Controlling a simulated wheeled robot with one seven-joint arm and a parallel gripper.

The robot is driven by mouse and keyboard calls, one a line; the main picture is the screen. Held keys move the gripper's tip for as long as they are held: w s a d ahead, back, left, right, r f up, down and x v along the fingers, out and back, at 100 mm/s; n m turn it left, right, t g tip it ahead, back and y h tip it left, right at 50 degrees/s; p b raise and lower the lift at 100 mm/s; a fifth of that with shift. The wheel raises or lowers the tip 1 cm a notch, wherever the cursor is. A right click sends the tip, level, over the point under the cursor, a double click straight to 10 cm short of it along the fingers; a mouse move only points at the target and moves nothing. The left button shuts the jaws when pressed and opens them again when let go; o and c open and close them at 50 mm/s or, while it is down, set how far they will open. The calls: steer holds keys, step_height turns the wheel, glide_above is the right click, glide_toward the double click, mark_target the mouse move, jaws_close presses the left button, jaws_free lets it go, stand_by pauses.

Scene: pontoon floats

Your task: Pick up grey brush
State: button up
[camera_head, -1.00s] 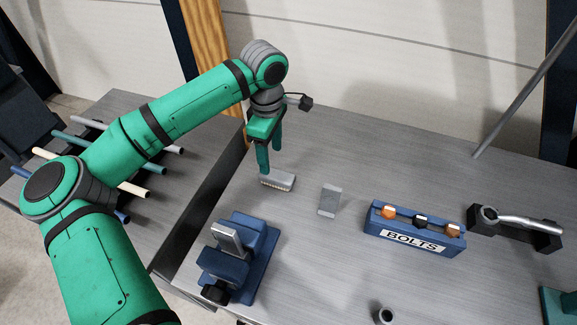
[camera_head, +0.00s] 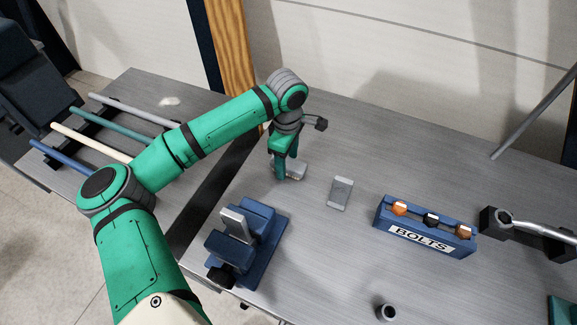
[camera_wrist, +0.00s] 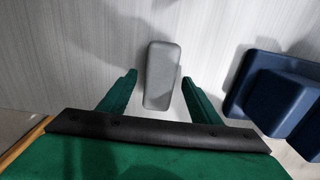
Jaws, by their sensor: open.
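The grey brush (camera_head: 297,171) lies on the metal table, partly hidden behind a finger of my gripper (camera_head: 285,170) in the head view. In the wrist view the brush (camera_wrist: 163,75) shows as a smooth grey rounded block, its bristles out of sight. My gripper (camera_wrist: 160,77) is open, with one green finger on each side of the brush and a gap on both sides. The fingers are low, close to the brush. I cannot tell exactly how far above the table the tips are.
A blue vise (camera_head: 248,240) stands nearby; its blue body (camera_wrist: 270,95) shows at right in the wrist view. Further right are the blue BOLTS rack (camera_head: 425,228) and a wrench (camera_head: 535,225) on a black holder.

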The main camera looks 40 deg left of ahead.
steer(key=shift+f, duration=0.4)
steer(key=c, duration=1.3)
steer(key=shift+r, duration=0.2)
steer(key=shift+r, duration=0.25)
step_height(320, 180, up, 2)
steer(key=shift+r, duration=0.2)
steer(key=s+d+r, duration=0.2)
steer(key=s+r, duration=0.1)
steer(key=s, duration=0.1)
steer(key=s+d+r, duration=0.2)
steer(key=s+r, duration=0.1)
steer(key=s, duration=0.1)
steer(key=s+d+r, duration=0.2)
steer(key=s+r, duration=0.1)
steer(key=s, duration=0.1)
steer(key=shift+s+r, duration=0.35)
